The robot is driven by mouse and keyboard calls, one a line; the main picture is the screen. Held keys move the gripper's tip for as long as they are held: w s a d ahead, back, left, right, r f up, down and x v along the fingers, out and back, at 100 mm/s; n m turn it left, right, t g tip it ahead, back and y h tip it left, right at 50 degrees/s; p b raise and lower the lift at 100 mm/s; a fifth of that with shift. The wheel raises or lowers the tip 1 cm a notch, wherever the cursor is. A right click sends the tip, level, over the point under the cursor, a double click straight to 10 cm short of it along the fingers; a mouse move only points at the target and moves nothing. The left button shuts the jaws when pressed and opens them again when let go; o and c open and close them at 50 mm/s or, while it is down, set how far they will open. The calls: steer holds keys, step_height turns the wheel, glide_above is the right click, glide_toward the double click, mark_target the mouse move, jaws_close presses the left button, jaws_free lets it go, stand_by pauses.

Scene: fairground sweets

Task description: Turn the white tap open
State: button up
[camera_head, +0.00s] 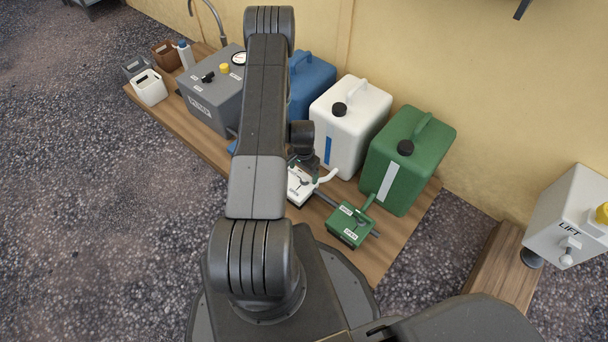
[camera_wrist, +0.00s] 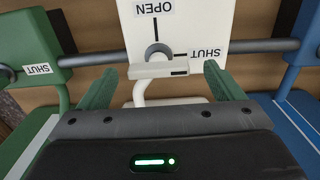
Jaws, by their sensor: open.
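The white tap (camera_wrist: 215,20) fills the middle of the wrist view, a white plate on a grey pipe with OPEN and SHUT marks. Its white lever (camera_wrist: 150,70) lies crosswise in front of a round pivot, its dark-slotted end toward the SHUT side. My gripper (camera_wrist: 158,70) is open, its two green fingers apart on either side of the lever; I cannot tell whether either touches it. In the head view the white tap (camera_head: 299,190) is partly hidden by my gripper (camera_head: 304,166) and arm.
A green tap (camera_head: 350,226) sits to the right on the same pipe, and a blue tap (camera_wrist: 303,50) shows in the wrist view. White (camera_head: 345,118), green (camera_head: 408,165) and blue (camera_head: 312,85) canisters stand behind, near the wall. A grey box (camera_head: 213,92) is further left.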

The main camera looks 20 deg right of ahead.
steer(key=shift+d+f, duration=0.3)
steer(key=shift+f, duration=0.55)
steer(key=shift+c, duration=0.5)
steer(key=c, duration=0.9)
